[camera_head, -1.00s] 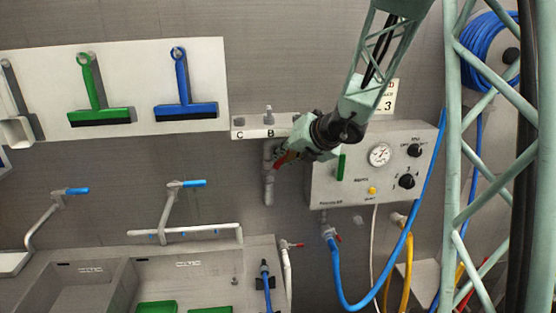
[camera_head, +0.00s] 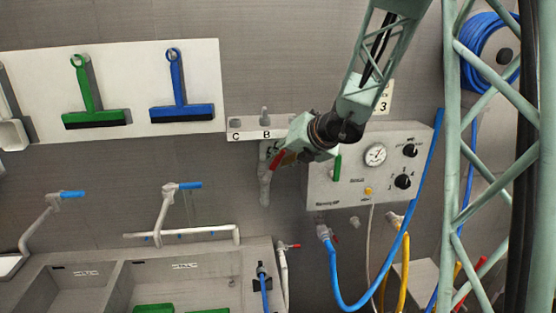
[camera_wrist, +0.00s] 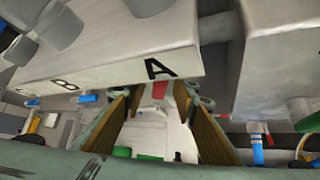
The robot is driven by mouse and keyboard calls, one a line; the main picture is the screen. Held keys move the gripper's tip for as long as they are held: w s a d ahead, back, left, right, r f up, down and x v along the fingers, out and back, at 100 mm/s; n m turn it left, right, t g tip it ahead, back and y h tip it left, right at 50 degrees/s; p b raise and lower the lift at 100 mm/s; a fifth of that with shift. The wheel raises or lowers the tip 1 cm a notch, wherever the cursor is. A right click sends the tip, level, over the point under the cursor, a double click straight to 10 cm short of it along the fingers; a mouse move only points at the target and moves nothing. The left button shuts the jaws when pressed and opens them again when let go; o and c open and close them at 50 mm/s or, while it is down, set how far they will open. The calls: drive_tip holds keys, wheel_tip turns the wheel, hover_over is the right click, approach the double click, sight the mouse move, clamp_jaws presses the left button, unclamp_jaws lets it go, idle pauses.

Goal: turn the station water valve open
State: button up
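A red lever-like piece (camera_head: 278,158), which looks like the water valve handle, shows just left of the control box beside a grey vertical pipe (camera_head: 265,182). In the wrist view a red patch (camera_wrist: 160,90) shows between my fingers, below the rack label A. My gripper (camera_wrist: 160,100) is open, its two tan-padded fingers apart on either side of that red patch. I cannot tell whether they touch it. In the head view my gripper (camera_head: 274,151) is at the red piece, and my wrist hides part of the area. A green handle (camera_head: 337,165) is on the box front.
The labelled rack (camera_head: 247,135) sits close above my gripper. The control box (camera_head: 323,190) with gauge and black knobs stands right. A blue hose (camera_head: 335,280) hangs below it. Sinks (camera_head: 110,275) and taps (camera_head: 165,205) are lower left.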

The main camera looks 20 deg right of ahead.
drive_tip(key=v, duration=1.1)
idle(0.3)
drive_tip(key=shift+s, duration=0.1)
drive_tip(key=shift+c, duration=0.6)
